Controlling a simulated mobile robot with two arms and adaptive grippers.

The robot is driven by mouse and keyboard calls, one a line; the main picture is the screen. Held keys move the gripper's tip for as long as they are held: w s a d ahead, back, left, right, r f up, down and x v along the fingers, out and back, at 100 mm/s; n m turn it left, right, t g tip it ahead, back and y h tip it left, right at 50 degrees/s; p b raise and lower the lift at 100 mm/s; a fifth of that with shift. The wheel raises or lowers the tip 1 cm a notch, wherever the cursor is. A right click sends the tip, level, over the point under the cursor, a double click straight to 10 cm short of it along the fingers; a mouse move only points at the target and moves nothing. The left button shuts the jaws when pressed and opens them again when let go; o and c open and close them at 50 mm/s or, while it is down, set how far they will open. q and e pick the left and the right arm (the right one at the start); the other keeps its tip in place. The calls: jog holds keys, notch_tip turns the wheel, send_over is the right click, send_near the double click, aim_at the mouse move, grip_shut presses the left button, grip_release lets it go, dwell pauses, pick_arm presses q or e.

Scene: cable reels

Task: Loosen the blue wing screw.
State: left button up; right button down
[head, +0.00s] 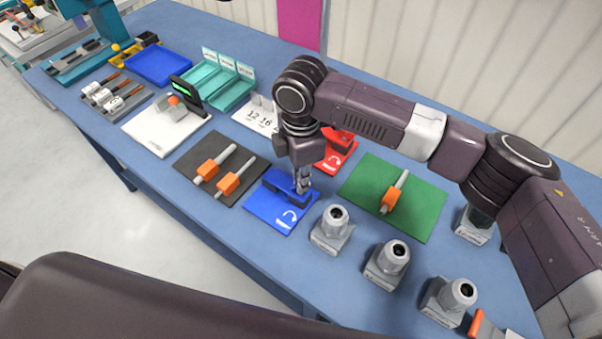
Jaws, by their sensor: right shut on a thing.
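A blue plate (265,215) with a white curved arrow on it lies near the middle of the blue table. A blue fixture (275,182) stands at its back part. My right gripper (303,184) points down at the right end of this fixture. Its fingers are close together, shut on the blue wing screw, which the fingers and the arm mostly hide. How far the screw is turned cannot be seen. My left gripper is not in view.
A red plate (333,166) with a red fixture lies behind my right gripper. A green mat (419,221) with an orange-bodied tool lies to the right, a dark mat (190,160) with two to the left. Several grey sockets (330,237) stand along the front edge.

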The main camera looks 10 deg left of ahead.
jog(key=n+p, duration=0.1)
jog(key=n, duration=0.4)
jog(key=shift+n, duration=0.3)
jog(key=n+p, duration=0.1)
jog(key=n, duration=0.1)
jog(key=shift+n, duration=0.4)
jog(key=n, duration=0.3)
jog(key=shift+n, duration=0.3)
jog(key=n, duration=0.6)
jog(key=n+b, duration=0.1)
jog(key=n, duration=0.5)
jog(key=shift+n, duration=0.3)
jog(key=c, duration=2.1)
grip_release()
